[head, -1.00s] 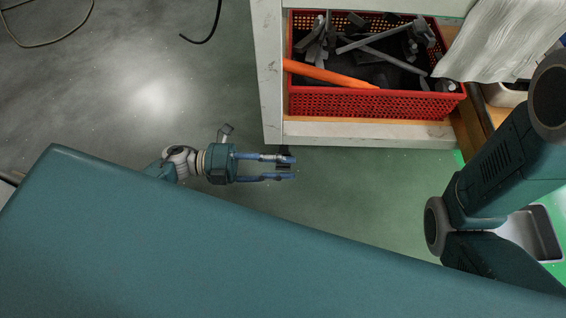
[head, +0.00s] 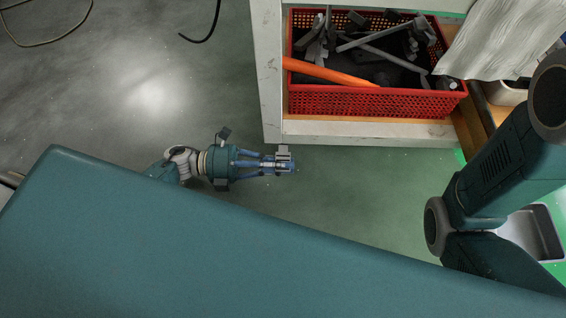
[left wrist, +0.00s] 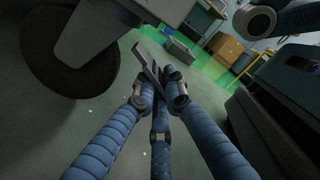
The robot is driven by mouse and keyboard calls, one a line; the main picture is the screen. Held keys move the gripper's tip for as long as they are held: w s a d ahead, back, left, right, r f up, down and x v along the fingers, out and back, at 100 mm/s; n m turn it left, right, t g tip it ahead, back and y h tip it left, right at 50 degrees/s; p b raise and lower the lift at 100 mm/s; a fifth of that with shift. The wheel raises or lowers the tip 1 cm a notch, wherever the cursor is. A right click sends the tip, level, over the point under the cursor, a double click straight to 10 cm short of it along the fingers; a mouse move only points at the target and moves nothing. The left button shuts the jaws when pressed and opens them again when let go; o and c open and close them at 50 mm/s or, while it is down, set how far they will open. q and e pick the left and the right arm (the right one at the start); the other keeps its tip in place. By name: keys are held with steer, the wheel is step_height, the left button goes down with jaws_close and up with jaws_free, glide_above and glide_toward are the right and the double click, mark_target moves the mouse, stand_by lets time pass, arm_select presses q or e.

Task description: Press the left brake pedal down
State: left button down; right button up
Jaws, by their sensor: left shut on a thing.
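The left brake pedal shows as a grey lever plate (left wrist: 148,62) beside a dark caster wheel (left wrist: 68,62) in the left wrist view. In the head view a small grey part of it (head: 283,151) shows just past the cart's lower left corner. My left gripper (head: 285,167) is low over the floor by that corner. Its blue fingers are closed together on the pedal, and their tips (left wrist: 159,92) partly cover it. How far down the pedal is tilted I cannot tell. My right gripper is not in view.
The white cart (head: 370,132) carries a red basket (head: 375,104) of tools with an orange handle (head: 330,72) in it. A black cable (head: 208,32) lies on the floor at the upper left.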

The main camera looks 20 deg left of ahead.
arm_select(q)
steer(key=c, duration=1.8)
jaws_free()
steer(key=v, duration=1.2)
steer(key=shift+a, duration=0.1)
